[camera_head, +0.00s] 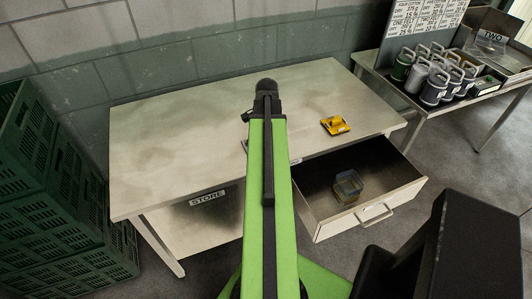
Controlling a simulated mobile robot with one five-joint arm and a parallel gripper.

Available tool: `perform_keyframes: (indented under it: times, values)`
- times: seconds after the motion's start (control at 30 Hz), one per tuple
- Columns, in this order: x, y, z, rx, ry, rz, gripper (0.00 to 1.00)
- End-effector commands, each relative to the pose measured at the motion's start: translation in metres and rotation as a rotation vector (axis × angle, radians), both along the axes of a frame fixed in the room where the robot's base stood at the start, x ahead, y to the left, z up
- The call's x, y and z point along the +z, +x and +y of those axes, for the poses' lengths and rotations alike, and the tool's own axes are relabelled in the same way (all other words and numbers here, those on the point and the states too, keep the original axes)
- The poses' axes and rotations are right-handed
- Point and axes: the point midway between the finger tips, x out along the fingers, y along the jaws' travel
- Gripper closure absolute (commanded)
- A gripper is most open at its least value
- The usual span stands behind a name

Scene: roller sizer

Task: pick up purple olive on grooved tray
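I cannot make out a purple olive or a grooved tray in the head view. My green arm reaches up the middle of the picture over the table (180,140) and ends in a dark joint. My gripper's fingers do not show; they may be hidden behind the arm. A thin pale edge of something flat (295,161) shows beside the arm on the table, mostly hidden by it, and I cannot tell what it is.
A yellow object (335,125) lies on the table's right part. Green crates (40,200) are stacked at left. A side table at right bears several lidded cans (436,86) and a sign board (425,22).

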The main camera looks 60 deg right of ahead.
Motion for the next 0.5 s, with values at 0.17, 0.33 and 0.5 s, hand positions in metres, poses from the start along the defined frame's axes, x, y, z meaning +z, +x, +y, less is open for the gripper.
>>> perform_keyframes:
  times: [0.17, 0.33, 0.5]
  values:
    - [-0.0085, 0.0001, 0.0000, 0.000, 0.000, 0.000, 0.58]
    - [-0.0076, 0.0000, -0.0002, -0.001, 0.000, 0.000, 0.67]
    - [-0.0076, -0.0003, -0.0002, -0.001, 0.000, 0.000, 0.89]
